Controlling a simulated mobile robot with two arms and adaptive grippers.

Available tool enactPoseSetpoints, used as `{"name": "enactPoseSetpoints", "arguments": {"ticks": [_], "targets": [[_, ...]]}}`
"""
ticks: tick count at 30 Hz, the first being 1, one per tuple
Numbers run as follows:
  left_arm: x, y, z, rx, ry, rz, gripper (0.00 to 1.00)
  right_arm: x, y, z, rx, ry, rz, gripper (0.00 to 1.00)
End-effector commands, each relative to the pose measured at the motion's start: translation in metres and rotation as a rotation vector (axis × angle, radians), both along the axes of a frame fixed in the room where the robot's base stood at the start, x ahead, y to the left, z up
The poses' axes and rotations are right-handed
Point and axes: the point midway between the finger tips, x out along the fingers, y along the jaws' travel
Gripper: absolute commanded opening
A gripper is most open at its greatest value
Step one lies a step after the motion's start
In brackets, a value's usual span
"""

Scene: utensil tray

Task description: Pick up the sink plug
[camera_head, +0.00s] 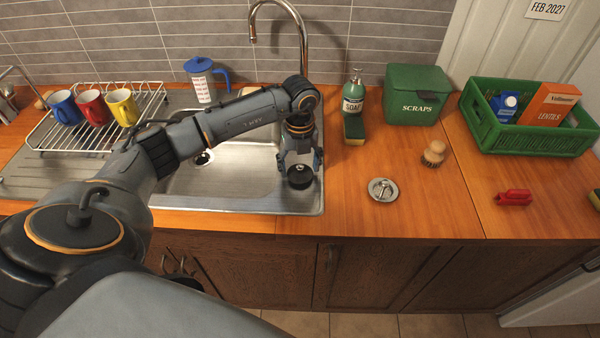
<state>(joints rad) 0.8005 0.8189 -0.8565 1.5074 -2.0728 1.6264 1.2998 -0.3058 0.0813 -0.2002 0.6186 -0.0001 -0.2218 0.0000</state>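A black round piece (300,179), which looks like the sink plug, shows over the right part of the steel sink basin (240,180). My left gripper (300,164) points down right above it, with a finger on each side. I cannot tell whether the fingers touch the plug or whether it rests on the basin floor. A round metal strainer-like piece (382,190) with a small upright knob lies on the wooden counter to the right. My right gripper does not show.
The tap (302,40) arches behind my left arm. A soap bottle (353,92), sponge (354,129), green scraps bin (416,96), brush (434,153), green crate (528,139) and red clip-like item (513,197) stand right. Mugs (93,107) stand on the left rack. The front counter is mostly clear.

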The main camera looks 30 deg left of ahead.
Motion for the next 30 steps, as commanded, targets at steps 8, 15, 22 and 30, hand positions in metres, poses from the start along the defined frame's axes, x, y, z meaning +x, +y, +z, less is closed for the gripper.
{"name": "enactPoseSetpoints", "arguments": {"ticks": [8, 15, 22, 30], "targets": [[-0.001, 0.0, -0.001, 0.001, 0.002, 0.0, 0.06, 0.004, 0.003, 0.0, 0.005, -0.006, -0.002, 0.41], [-0.001, -0.001, -0.003, -0.001, 0.005, -0.002, 0.0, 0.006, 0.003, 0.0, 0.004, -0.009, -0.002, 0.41], [-0.002, -0.002, -0.003, -0.003, 0.007, -0.003, 0.0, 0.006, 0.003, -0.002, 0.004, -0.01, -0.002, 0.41], [0.0, -0.002, 0.021, -0.003, -0.001, -0.004, 0.0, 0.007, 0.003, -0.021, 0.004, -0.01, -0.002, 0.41]]}}
